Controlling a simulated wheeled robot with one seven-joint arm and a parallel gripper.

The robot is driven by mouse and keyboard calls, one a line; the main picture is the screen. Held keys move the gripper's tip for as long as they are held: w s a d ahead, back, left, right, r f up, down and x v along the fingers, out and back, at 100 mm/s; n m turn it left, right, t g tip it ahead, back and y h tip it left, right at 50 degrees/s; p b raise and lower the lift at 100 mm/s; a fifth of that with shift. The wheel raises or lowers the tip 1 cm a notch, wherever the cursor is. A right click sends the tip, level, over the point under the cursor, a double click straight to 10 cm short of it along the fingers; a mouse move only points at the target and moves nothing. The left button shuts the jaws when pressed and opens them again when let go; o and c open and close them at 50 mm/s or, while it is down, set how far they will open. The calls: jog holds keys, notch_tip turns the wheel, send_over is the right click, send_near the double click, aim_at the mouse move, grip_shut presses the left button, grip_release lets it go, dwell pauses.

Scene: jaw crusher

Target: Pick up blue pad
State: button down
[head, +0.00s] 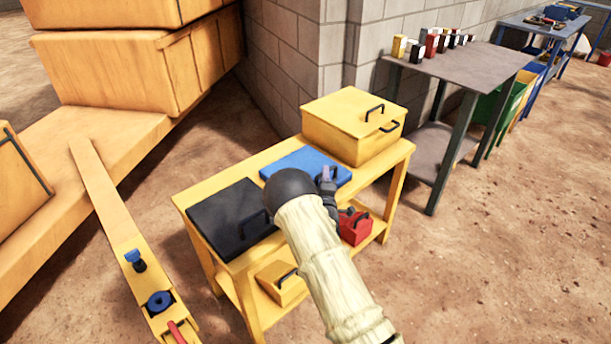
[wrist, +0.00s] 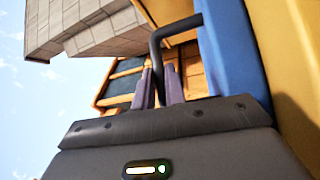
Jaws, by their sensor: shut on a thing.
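The blue pad (head: 292,162) lies flat on the yellow table, between a black pad and a yellow box. My gripper (head: 328,174) is at the pad's right front side, and my arm hides part of that area. In the wrist view the blue pad (wrist: 232,50) stands along the right side, with a black bar handle on it. My gripper's two fingers (wrist: 160,85) are shut on this handle, one finger on each side of it. I cannot tell any gap between the pad and the table.
The yellow table (head: 405,152) also bears the black pad (head: 225,212) and the lidded yellow box (head: 350,128). A red box (head: 355,228) and a small yellow box (head: 278,284) are below. A grey table (head: 465,75) stands behind right. Open dirt floor lies right.

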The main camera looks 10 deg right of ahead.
jog(key=shift+r, duration=0.15)
dwell(0.3)
jog(key=shift+w+r, duration=0.1)
jog(key=shift+r, duration=0.45)
notch_tip(320, 180, up, 9)
jog(key=p, duration=0.1)
dwell(0.3)
